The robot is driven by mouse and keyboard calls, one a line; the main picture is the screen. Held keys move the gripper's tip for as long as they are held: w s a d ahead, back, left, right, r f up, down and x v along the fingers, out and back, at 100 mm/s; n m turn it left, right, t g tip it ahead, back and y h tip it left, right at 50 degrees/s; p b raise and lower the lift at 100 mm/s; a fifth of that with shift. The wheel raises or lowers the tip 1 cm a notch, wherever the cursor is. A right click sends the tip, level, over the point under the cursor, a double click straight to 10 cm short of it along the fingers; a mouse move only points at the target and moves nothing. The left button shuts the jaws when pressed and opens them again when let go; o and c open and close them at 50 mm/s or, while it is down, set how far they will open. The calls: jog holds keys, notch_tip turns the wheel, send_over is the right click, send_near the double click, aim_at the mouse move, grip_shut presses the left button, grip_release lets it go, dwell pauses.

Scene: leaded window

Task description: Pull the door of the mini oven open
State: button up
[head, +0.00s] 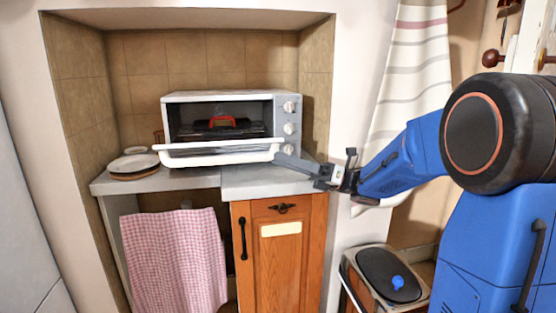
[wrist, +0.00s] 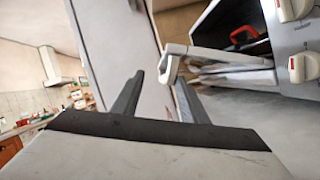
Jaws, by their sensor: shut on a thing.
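The white mini oven (head: 180,97) stands on the counter in a tiled alcove. Its door (head: 215,158) is tipped forward and down, with the dark inside and a red-handled item (head: 222,121) showing above it. The white handle bar (head: 200,147) runs along the door's front edge. My gripper (head: 284,158) reaches in from the right and is shut on the bar's right end. In the wrist view the handle's end (wrist: 172,64) is at the fingertips of my gripper (wrist: 158,88). The exact finger contact is partly hidden.
Plates (head: 134,163) lie on the counter left of the oven. A wooden cupboard (head: 280,250) and a pink checked towel (head: 175,260) are below. A bin (head: 385,275) stands at lower right, near a striped curtain (head: 405,90). The space before the oven is clear.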

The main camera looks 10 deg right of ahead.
jog(key=v, duration=1)
jog(key=shift+w+d+f, duration=0.15)
jog(key=shift+w+f, duration=0.05)
jog(key=shift+w, duration=0.1)
dwell(0.7)
dwell(0.4)
